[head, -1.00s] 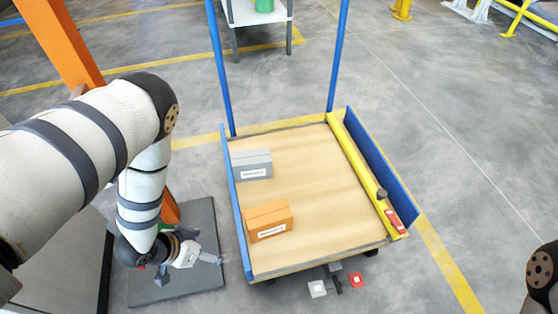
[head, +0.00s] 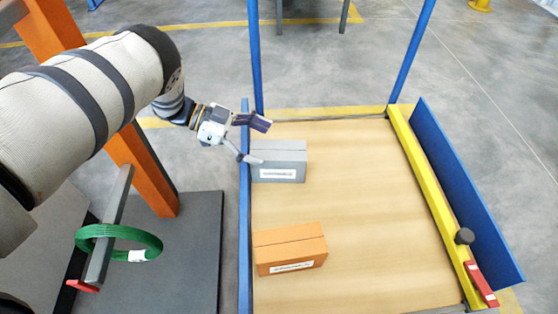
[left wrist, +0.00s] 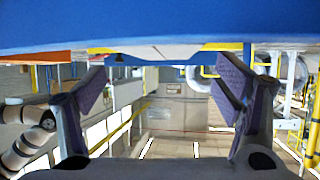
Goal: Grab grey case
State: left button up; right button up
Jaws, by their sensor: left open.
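The grey case (head: 278,161) is a closed box with a white label. It lies on the wooden deck of the cart near its left blue side wall. My left gripper (head: 258,142) is open and empty at the case's left end, with one finger beyond its back edge and the other near its left front side. I cannot tell whether a finger touches the case. In the left wrist view the two fingers (left wrist: 163,95) stand wide apart with nothing between them, and I cannot make out the case there. My right gripper is not in view.
An orange case (head: 289,248) lies nearer on the same deck (head: 375,210). The cart has blue side walls, blue uprights and a yellow bar (head: 432,200) at right. A green coil (head: 118,243) hangs at lower left by an orange post (head: 145,175). The deck's middle is clear.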

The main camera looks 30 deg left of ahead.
aim_at(277, 149)
pick_arm(q)
jog(key=b+x, duration=0.1)
jog(key=x, duration=0.4)
jog(key=shift+a+f+b, duration=0.15)
jog(key=shift+f+b, duration=0.2)
jog(key=shift+f, duration=0.1)
jog(key=shift+w, duration=0.2)
jog(key=shift+r, duration=0.1)
jog(key=c, duration=1.9)
jog(key=shift+r, duration=0.1)
